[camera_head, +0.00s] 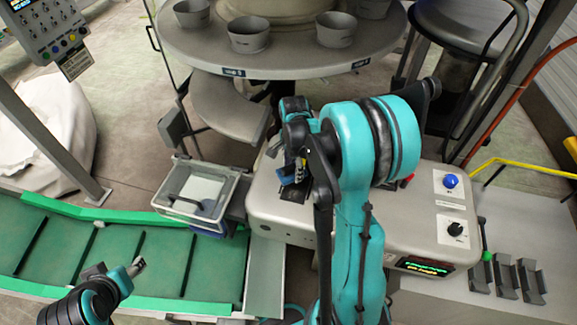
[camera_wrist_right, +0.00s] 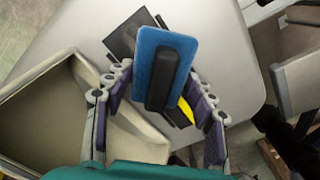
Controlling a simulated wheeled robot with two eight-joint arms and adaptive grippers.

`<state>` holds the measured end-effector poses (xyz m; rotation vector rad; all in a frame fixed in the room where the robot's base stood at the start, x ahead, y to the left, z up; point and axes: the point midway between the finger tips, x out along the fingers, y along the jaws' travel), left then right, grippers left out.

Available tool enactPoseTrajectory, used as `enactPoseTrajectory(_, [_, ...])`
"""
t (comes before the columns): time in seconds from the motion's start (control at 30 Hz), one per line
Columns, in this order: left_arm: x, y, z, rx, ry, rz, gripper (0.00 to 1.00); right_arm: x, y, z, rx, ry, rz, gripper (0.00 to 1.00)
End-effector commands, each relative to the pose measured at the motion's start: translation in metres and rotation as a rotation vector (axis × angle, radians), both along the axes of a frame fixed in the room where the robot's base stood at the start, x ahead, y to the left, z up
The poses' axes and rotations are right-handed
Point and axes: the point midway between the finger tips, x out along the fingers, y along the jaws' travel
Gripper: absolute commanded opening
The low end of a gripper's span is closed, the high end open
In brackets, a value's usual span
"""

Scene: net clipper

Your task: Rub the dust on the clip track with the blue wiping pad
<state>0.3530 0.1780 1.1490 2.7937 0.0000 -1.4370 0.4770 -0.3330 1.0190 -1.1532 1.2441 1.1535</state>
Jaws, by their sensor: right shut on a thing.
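The blue wiping pad (camera_wrist_right: 177,48), a flat blue plate with a black handle bar, sits between the fingers of my right gripper (camera_wrist_right: 160,80) in the right wrist view. My right gripper is shut on it. Below the pad, a dark plate and strip (camera_wrist_right: 122,42), which look like the clip track, lie on the grey machine top and are partly covered. I cannot make out dust or whether the pad touches the track. In the head view my right gripper (camera_head: 296,172) hides most of this spot. My left gripper (camera_head: 137,266) hangs over the green conveyor; its jaw opening is unclear.
A clear-walled bin (camera_head: 200,192) stands left of the grey machine (camera_head: 420,215), which has knobs and a display. The green conveyor (camera_head: 150,255) runs left. A round table (camera_head: 285,55) with grey cups stands behind. Black brackets (camera_head: 505,278) lie at right.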

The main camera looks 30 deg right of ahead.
Motion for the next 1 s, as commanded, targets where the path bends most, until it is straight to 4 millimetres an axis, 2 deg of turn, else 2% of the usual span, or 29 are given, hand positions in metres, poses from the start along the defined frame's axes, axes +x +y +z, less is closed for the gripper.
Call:
enactPoseTrajectory(0.1, [0.000,0.000,0.010,0.000,0.000,0.000,0.51,0.001,-0.003,0.014,0.000,0.000,0.002,0.28])
enactPoseTrajectory(0.33, [0.000,0.000,0.021,0.000,0.000,0.000,0.51,0.002,-0.008,0.031,0.000,0.000,0.005,0.28])
enactPoseTrajectory(0.9, [0.000,0.000,0.021,0.000,0.000,0.000,0.51,0.002,-0.009,0.031,0.000,0.000,0.007,0.28])
enactPoseTrajectory(1.0, [0.000,0.000,0.014,0.000,0.000,0.000,0.51,0.001,-0.009,0.029,0.000,0.000,0.008,0.28])
